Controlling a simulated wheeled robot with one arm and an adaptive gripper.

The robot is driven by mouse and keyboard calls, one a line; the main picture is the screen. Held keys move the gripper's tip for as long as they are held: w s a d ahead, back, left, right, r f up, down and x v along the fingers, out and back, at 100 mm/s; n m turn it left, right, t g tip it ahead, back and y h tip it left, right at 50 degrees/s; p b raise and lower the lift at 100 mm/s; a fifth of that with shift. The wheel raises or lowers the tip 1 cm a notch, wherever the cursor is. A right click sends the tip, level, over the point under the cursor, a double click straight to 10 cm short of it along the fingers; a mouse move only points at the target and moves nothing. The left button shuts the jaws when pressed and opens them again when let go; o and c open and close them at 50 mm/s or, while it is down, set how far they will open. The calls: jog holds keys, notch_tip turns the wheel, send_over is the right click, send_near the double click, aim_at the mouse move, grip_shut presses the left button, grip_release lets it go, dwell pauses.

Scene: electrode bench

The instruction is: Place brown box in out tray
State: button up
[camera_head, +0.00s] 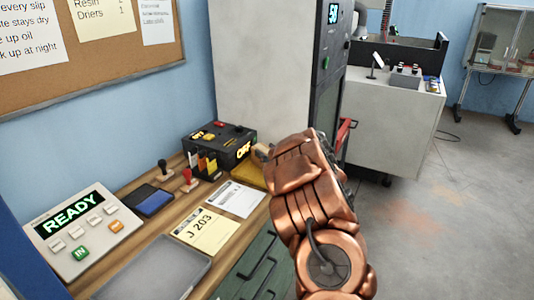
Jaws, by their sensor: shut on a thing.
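My copper-coloured gripper (272,152) reaches over the right end of the wooden bench, seen from behind. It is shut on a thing. A small brown piece, which looks like the brown box (261,154), shows at its left edge; the rest is hidden behind the gripper. A mustard-yellow flat thing (247,173) lies on the bench just below that piece, partly covered by my gripper; I cannot tell whether it is a tray. A grey shallow tray (157,268) lies at the front left of the bench. No out label is legible on either.
A black case with yellow lettering (219,148) stands beside the gripper at the back. Stamps (188,180), a blue pad (148,201), a yellow J 203 card (206,232), a white slip (236,199) and a READY panel (81,230) crowd the bench. A tall grey cabinet (262,65) stands behind.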

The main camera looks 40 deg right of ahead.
jog(key=o, duration=1.6)
jog(key=shift+c, duration=0.2)
jog(key=shift+r, duration=0.1)
